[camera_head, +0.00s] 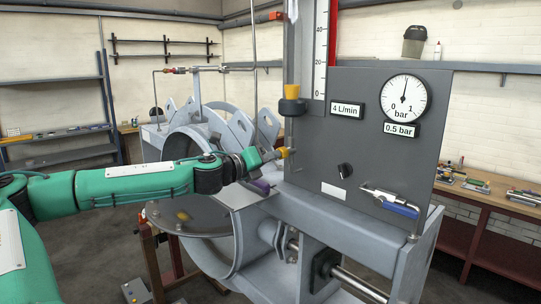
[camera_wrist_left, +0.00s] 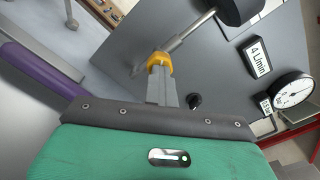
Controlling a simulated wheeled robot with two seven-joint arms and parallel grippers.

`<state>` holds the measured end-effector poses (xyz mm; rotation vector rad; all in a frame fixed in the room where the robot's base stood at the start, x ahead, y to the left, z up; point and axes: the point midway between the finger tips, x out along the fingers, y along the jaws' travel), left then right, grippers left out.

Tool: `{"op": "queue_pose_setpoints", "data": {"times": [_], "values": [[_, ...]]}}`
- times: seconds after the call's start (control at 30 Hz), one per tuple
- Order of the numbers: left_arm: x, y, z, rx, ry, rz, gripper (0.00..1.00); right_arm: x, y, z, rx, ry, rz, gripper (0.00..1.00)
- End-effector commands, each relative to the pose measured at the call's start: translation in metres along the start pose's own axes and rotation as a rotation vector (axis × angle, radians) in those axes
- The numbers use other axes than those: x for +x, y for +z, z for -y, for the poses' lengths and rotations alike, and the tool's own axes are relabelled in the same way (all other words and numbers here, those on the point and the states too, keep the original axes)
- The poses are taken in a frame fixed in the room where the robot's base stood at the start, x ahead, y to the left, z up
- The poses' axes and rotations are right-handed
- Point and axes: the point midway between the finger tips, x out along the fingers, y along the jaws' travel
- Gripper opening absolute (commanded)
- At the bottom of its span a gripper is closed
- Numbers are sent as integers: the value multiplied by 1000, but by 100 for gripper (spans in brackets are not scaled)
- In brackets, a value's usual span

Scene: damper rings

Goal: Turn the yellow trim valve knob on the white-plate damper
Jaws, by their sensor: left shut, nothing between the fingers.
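A yellow knob (camera_head: 284,152) sits on the left side of the grey panel, and it also shows in the left wrist view (camera_wrist_left: 159,60) on a thin metal stem. My left gripper (camera_head: 273,155) reaches in from the left with its fingertips at the knob. In the left wrist view the narrow grey fingers (camera_wrist_left: 160,80) are together, with their tips against or just in front of the knob; contact is unclear. A blank white plate (camera_head: 334,190) is on the panel. My right gripper is not in view.
The grey panel (camera_head: 360,120) carries a gauge (camera_head: 404,98), a black knob (camera_head: 345,170) and a blue-handled valve (camera_head: 395,207). A yellow-topped fitting (camera_head: 291,92) stands above the gripper. A purple handle (camera_head: 259,186) lies just below it. A workbench (camera_head: 490,190) is at right.

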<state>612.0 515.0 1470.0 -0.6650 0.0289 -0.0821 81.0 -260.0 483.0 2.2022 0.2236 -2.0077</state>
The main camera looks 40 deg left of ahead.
Motion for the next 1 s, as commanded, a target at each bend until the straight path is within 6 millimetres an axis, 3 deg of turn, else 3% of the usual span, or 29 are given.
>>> {"op": "queue_pose_setpoints", "data": {"times": [0.23,0.5,0.83,1.0], "values": [[0,0,0,38,0,0,0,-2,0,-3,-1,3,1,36],[0,0,0,377,1,-1,0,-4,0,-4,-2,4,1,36],[0,0,0,418,0,0,0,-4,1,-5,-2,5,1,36],[0,-4,-3,677,2,-3,0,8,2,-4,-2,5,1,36]]}}
